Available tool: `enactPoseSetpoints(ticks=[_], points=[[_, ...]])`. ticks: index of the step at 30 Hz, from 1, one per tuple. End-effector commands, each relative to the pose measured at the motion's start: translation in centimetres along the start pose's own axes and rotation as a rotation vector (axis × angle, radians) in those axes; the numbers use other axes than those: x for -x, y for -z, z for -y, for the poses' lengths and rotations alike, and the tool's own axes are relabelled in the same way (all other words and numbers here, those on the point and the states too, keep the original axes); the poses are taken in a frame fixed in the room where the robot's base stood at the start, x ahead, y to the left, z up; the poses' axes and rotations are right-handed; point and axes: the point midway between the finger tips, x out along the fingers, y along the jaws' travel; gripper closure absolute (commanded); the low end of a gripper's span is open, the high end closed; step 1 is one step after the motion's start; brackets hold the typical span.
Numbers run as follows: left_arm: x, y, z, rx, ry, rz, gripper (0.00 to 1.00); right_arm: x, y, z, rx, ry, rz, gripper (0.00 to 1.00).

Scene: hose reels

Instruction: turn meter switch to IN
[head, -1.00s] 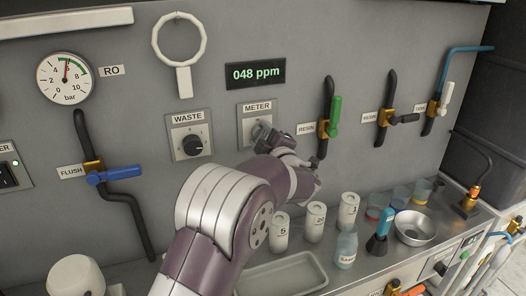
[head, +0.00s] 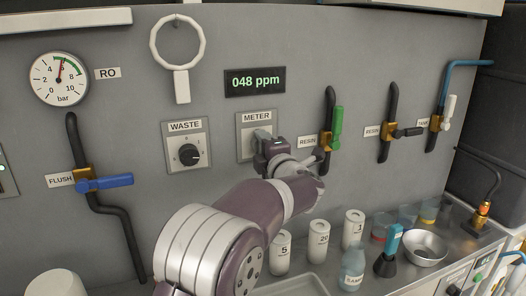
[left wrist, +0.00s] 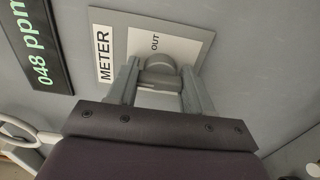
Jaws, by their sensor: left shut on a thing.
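The METER switch plate (head: 246,122) is on the grey wall panel, below the green 048 ppm display (head: 255,81). My left gripper (head: 262,138) is at the plate and hides most of the switch in the head view. In the left wrist view, the grey meter knob (left wrist: 160,72) sits between the two fingers of my left gripper (left wrist: 158,80), which is shut on it. The word OUT shows on the plate (left wrist: 185,41) beyond the knob. The knob's pointer and the IN mark cannot be made out. My right gripper is not in view.
The WASTE switch (head: 188,154) is left of the meter plate. A green-handled RESIN valve (head: 337,126) stands close to the right of my gripper. Below are white numbered canisters (head: 318,240), a SAMPLE bottle (head: 352,268) and a metal bowl (head: 425,246) on the counter.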

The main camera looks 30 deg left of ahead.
Motion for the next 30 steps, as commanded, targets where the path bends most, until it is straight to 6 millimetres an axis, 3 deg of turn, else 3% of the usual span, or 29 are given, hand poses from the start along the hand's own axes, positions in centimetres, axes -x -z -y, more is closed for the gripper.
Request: enactPoseSetpoints(ticks=[10, 11, 13, 23, 26, 30], points=[[0.0, 0.0, 0.2, 0.004, 0.004, -0.001, 0.8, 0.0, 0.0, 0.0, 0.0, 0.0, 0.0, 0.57], [0.0, 0.0, 0.2, 0.004, 0.004, -0.001, 0.46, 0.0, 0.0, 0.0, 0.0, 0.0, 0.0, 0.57], [0.0, 0.0, 0.2, 0.004, 0.004, -0.001, 0.24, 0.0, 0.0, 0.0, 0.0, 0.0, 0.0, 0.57], [0.4, 0.0, 0.1, 0.003, 0.002, 0.001, 0.24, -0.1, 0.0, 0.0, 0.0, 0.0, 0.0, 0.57], [2.0, -0.1, 0.1, 0.004, 0.001, 0.003, 0.24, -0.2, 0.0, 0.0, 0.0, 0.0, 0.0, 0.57], [5.9, -0.1, 0.1, 0.003, 0.001, 0.006, 0.24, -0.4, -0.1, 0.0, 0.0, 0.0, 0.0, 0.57]])
